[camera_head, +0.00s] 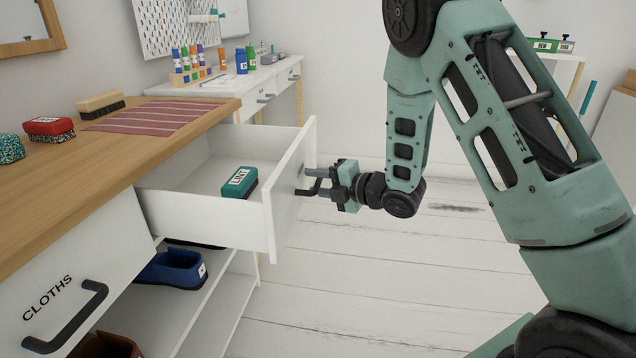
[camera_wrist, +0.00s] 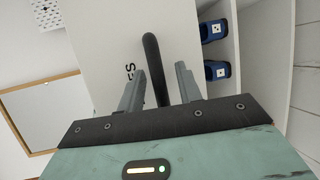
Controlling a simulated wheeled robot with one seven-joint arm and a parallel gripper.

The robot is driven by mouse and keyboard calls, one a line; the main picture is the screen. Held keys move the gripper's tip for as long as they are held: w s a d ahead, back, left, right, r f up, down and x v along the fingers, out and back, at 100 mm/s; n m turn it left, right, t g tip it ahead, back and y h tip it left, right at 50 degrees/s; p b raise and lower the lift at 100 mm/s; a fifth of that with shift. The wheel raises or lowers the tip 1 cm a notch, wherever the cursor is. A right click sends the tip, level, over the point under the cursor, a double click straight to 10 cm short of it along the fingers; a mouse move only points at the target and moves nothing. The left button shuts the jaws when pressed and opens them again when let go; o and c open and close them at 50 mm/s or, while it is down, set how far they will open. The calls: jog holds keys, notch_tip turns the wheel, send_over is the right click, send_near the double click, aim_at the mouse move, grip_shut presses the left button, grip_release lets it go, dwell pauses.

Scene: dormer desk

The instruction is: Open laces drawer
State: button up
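The laces drawer (camera_head: 200,222) is a white drawer pulled well out from under the wooden worktop. Its front panel (camera_head: 285,190) faces right in the head view. In the wrist view, only the end of its lettering shows on the white panel (camera_wrist: 100,45). Its dark bar handle (camera_wrist: 152,55) lies between the two fingers of my gripper (camera_wrist: 158,85). The fingers stand apart, with a visible gap beside the handle. In the head view, my gripper (camera_head: 318,182) is at the outer face of the panel. A teal block with a white label (camera_head: 240,183) lies inside the drawer.
The cloths drawer (camera_head: 60,285) is closed at the near left. Blue shoes (camera_head: 175,268) sit on a shelf below. Brushes, including a red one (camera_head: 49,129), and a striped mat (camera_head: 150,117) lie on the worktop (camera_head: 45,190). The floor (camera_head: 380,270) beside the drawer is clear.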

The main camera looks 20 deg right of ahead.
jog(key=shift+s, duration=0.1)
jog(key=p+v, duration=0.8)
jog(key=v, duration=0.9)
jog(key=shift+r+p, duration=0.2)
jog(key=shift+p, duration=0.1)
jog(key=shift+d, duration=0.1)
